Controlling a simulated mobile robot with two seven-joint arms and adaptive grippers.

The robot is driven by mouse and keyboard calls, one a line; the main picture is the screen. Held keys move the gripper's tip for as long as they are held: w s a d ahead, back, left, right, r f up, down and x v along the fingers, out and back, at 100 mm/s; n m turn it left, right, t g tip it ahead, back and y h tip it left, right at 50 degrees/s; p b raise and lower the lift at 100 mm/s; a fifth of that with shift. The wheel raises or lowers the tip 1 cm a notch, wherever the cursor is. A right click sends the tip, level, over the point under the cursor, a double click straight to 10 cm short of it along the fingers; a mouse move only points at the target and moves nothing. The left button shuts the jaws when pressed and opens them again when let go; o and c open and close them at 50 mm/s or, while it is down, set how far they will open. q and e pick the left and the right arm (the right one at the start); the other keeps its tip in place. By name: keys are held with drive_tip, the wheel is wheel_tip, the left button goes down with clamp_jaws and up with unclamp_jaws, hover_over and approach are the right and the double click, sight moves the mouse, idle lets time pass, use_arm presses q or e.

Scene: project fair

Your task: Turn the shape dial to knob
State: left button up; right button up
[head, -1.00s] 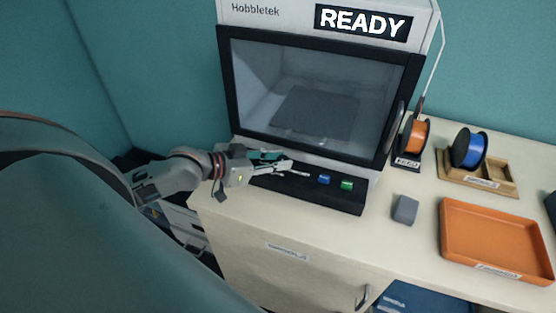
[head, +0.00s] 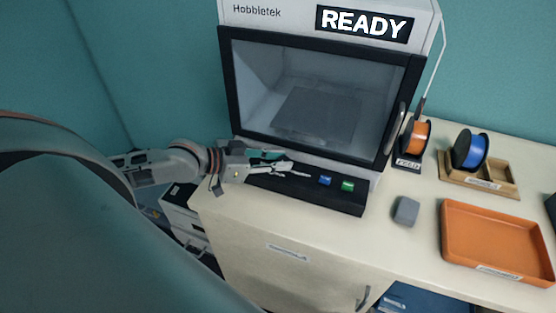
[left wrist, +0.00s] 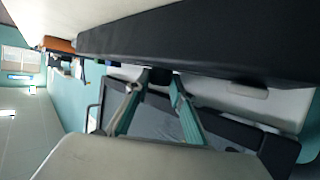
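The machine (head: 325,95) is a box with a dark-framed window and a sign reading READY. A low black control panel (head: 335,203) runs along its front, with a blue knob or button (head: 325,181) and a green one (head: 347,186). My left gripper (head: 298,169) is over the panel's left part, and its fingers are apart. In the left wrist view the fingers (left wrist: 156,86) point at the panel's edge, with a small dark piece between their tips. I cannot tell whether they touch it. The shape dial and its markings cannot be made out. My right gripper is out of view.
A grey block (head: 406,210) and an orange tray (head: 498,240) lie right of the panel. An orange spool (head: 416,138) and a blue spool (head: 469,150) stand behind them. The tabletop (head: 345,240) in front of the panel is clear.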

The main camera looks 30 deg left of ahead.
use_arm(q)
drive_tip(key=o, duration=0.4)
drive_tip(key=shift+o, duration=0.2)
drive_tip(key=shift+v, duration=3.9)
drive_tip(key=shift+s, duration=0.15)
